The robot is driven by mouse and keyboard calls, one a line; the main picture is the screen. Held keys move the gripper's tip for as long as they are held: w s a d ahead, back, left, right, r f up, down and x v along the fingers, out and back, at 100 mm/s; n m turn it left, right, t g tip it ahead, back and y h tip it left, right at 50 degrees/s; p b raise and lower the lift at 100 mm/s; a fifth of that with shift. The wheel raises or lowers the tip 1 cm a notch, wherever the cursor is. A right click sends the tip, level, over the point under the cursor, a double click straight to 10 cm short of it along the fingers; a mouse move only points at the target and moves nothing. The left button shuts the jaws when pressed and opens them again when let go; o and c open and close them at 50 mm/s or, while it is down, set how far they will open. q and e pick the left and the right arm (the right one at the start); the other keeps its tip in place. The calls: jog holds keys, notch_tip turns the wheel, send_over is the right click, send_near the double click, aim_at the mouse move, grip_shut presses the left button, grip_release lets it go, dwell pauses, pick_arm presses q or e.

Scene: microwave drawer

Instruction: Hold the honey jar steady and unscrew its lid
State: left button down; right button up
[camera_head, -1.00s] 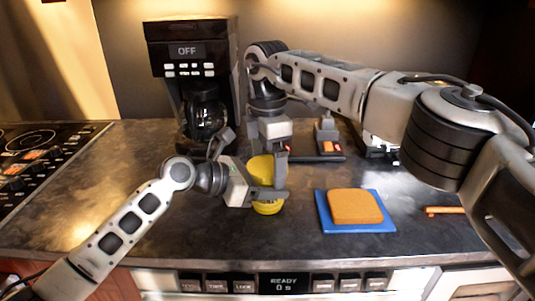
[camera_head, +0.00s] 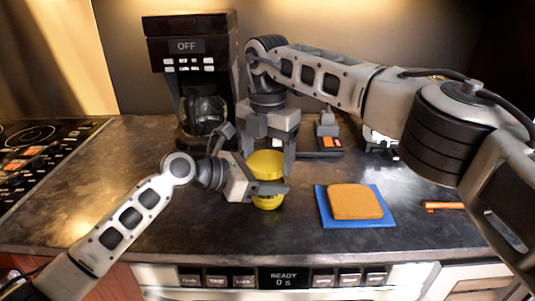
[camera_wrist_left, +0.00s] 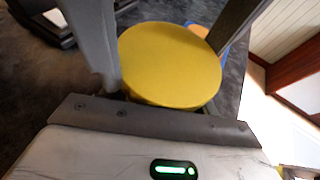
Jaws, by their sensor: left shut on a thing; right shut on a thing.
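The honey jar (camera_head: 267,202) stands upright on the counter near the middle of the head view, with its round yellow lid (camera_head: 265,166) on top. My left gripper (camera_head: 266,187) is shut on the jar's body from the left, with one finger across the front. My right gripper (camera_head: 270,150) points down from above and is shut on the lid, one finger at its right side. The left wrist view looks down on the flat lid (camera_wrist_left: 171,63) between grey fingers. Much of the jar's body is hidden by the left gripper.
A coffee maker (camera_head: 190,60) stands behind to the left. A slice of bread (camera_head: 354,201) lies on a blue board (camera_head: 357,223) to the right. An orange object (camera_head: 443,206) lies farther right. The stove (camera_head: 30,160) is at the left. The front counter is clear.

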jog(key=o, duration=1.1)
notch_tip(320, 180, up, 4)
jog(key=shift+r, duration=0.2)
jog(key=shift+c, duration=0.5)
notch_tip(320, 180, up, 3)
jog(key=shift+a+r+m, duration=0.1)
jog(key=shift+r+m, duration=0.05)
jog(key=shift+m, duration=0.95)
jog(key=shift+f, duration=3.85)
